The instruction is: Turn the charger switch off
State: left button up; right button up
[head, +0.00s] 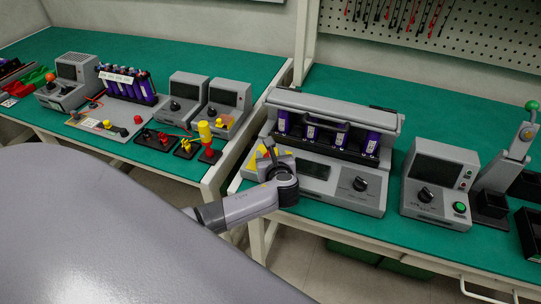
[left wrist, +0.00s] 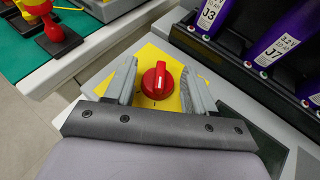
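The charger (head: 345,172) is a grey bench unit on the green right-hand table, with purple cells in its upper rack. Its switch is a red rotary knob (left wrist: 157,80) on a yellow plate (left wrist: 180,62); its ridge points roughly up and down in the left wrist view. In the head view my gripper mostly covers the knob. My left gripper (head: 268,153) is over the charger's left end. In the left wrist view its two fingers (left wrist: 158,88) are open, one on each side of the knob, with gaps visible. My right gripper is not in view.
A black dial (head: 360,184) and a dark display are on the charger's front, right of my gripper. A grey unit with a green button (head: 460,208) stands further right. The left table (head: 230,60) holds several other devices. A gap separates the tables.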

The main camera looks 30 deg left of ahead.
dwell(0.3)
pick_arm(q)
jog(key=shift+v, duration=3.6)
jog(key=s+d+f+n+g+h, duration=0.2)
jog(key=s+n, duration=0.4)
jog(key=s+d+f+n+g+h, duration=0.1)
jog(key=s+f+n+g+h, duration=0.15)
jog(key=s+n, duration=0.3)
jog(key=s+d+r+n+g+h, duration=0.1)
jog(key=s+r+n+h, duration=0.1)
jog(key=s+n, duration=0.5)
jog(key=s+d+r+n+g+h, duration=0.1)
jog(key=s+d+r+n+h, duration=0.15)
jog(key=s+n, duration=0.45)
jog(key=shift+w+d+f+m+t+h, duration=0.1)
jog(key=shift+w+d+f+t+h, duration=0.3)
jog(key=shift+w+f+t, duration=0.7)
jog(key=shift+w+d+f+m+t+h, duration=0.15)
jog(key=shift+w+d+f+t+h, duration=0.25)
jog(key=shift+f+t, duration=1.25)
jog(key=shift+w+d+f+m+t+h, duration=0.1)
jog(key=shift+w+d+f+t+h, duration=0.3)
jog(key=shift+w+f+t, duration=1)
